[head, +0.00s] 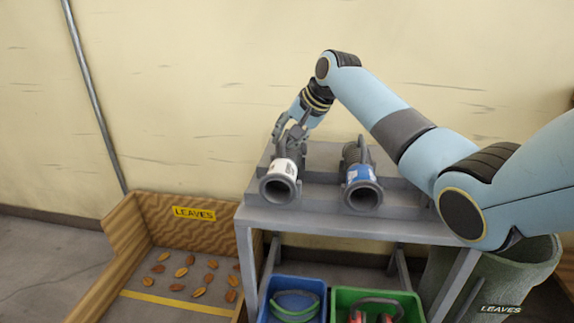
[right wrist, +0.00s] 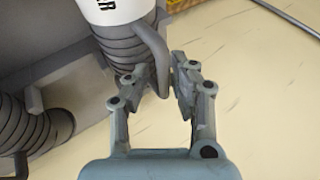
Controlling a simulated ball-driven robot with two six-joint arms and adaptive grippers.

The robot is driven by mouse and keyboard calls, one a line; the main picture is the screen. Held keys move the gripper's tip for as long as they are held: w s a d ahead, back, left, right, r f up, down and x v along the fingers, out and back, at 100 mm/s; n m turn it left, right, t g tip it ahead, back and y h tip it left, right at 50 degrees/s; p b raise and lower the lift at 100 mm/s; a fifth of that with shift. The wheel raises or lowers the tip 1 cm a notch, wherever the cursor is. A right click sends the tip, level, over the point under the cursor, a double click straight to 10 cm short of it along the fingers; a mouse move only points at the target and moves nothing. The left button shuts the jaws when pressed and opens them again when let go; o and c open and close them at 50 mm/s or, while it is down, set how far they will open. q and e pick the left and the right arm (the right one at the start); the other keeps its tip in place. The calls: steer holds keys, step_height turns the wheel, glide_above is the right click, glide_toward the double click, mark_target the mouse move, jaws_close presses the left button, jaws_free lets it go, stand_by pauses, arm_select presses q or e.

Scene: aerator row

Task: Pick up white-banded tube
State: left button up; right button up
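The white-banded tube (head: 283,171) lies in a cradle at the left of the grey stand, its open mouth facing me. Its white band (right wrist: 115,10) and ribbed hose (right wrist: 135,48) show in the right wrist view, with a curved grey handle (right wrist: 152,50) at its side. My right gripper (head: 292,136) is at the tube's far end. The tube still rests on the stand. My left gripper is not in view.
A blue-banded tube (head: 361,173) lies in the cradle to the right. Below the grey stand (head: 330,221) are a blue bin (head: 265,310) and a green bin (head: 338,296). A wooden leaf box (head: 122,209) stands left and a green-grey barrel (head: 523,272) right. The wall is close behind.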

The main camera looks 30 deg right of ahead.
jaws_close()
stand_by(0.5)
